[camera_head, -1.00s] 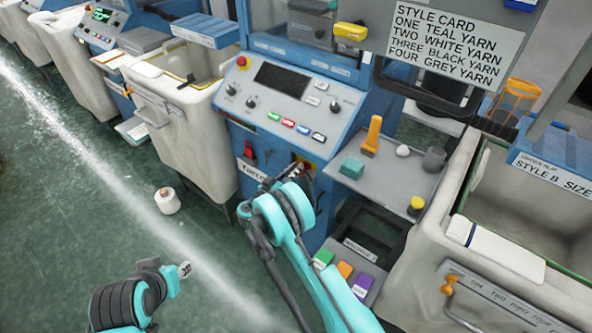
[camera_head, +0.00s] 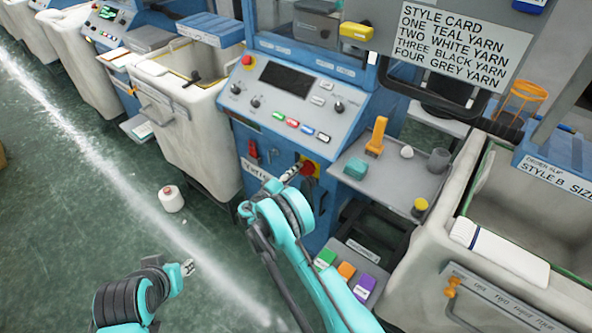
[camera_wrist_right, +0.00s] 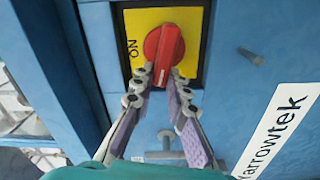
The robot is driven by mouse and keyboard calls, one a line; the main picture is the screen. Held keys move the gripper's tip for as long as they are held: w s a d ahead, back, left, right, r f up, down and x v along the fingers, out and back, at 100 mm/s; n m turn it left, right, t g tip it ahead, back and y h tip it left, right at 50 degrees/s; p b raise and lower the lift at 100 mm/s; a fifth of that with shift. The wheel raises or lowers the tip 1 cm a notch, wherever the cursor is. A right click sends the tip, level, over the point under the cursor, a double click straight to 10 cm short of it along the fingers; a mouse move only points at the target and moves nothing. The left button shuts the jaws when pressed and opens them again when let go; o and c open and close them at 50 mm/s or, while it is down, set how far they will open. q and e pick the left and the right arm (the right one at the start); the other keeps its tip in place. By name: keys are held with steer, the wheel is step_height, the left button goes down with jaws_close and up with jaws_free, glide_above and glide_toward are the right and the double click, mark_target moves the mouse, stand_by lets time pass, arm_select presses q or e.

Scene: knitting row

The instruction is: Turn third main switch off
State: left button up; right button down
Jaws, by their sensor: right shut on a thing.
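The red rotary main switch (camera_head: 308,169) sits on a yellow plate on the front of the blue knitting machine, below its control panel. In the right wrist view the red knob (camera_wrist_right: 164,50) stands nearly upright in the picture, leaning slightly. The word ON shows on the yellow plate (camera_wrist_right: 135,25), left of the knob. My right gripper (camera_wrist_right: 161,77) is shut on the knob's lower end, one finger on each side; in the head view it (camera_head: 290,175) reaches the switch from the left. My left gripper (camera_head: 188,267) hangs over the floor, its fingers too small to judge.
A grey side shelf (camera_head: 385,185) with an orange-handled tool (camera_head: 376,137) and small items juts out right of the switch. Fabric bins stand on both sides. A white yarn cone (camera_head: 171,198) is on the green floor. A red lever (camera_head: 253,150) is left of the switch.

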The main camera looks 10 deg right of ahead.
steer(key=shift+f+n, duration=0.3)
steer(key=shift+n, duration=1.1)
steer(key=c, duration=1.5)
jaws_free()
steer(key=v, duration=1.2)
steer(key=shift+f, duration=0.1)
